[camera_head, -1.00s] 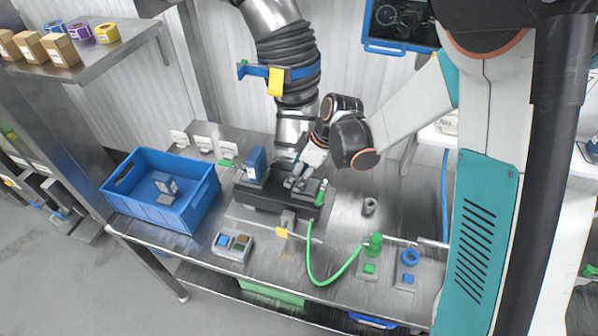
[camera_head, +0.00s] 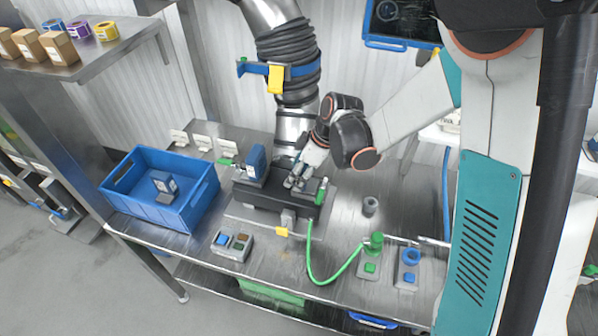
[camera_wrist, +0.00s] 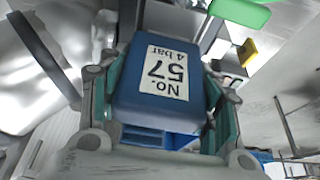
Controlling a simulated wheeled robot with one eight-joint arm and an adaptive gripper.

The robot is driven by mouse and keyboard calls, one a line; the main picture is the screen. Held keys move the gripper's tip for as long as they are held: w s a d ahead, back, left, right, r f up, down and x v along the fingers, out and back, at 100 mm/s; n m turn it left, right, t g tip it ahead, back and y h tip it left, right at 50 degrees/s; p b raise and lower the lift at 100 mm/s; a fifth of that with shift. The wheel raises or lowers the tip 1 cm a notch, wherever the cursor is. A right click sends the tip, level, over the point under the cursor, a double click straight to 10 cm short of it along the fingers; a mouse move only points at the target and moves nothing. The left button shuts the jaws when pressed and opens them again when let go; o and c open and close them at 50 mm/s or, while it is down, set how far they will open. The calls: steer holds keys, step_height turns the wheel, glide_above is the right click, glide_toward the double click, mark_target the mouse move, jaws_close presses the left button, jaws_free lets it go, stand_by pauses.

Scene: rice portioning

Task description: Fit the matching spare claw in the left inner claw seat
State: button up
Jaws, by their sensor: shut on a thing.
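My gripper (camera_head: 295,183) is low over the middle of the black fixture (camera_head: 270,195) in the head view. A blue block (camera_head: 257,163) stands upright at the fixture's left end, beside my gripper. In the wrist view a blue block (camera_wrist: 155,100) marked "No. 57 4 bar" fills the middle between my fingers and hides what lies behind it. The left inner claw seat cannot be made out.
Bare metal table shows at the front.

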steer(key=o, duration=1.6)
steer(key=shift+c, duration=0.2)
steer(key=o, duration=0.5)
steer(key=shift+c, duration=0.2)
steer(key=shift+r+p, duration=2.65)
steer(key=shift+r, duration=1.9)
steer(key=shift+s+f, duration=0.1)
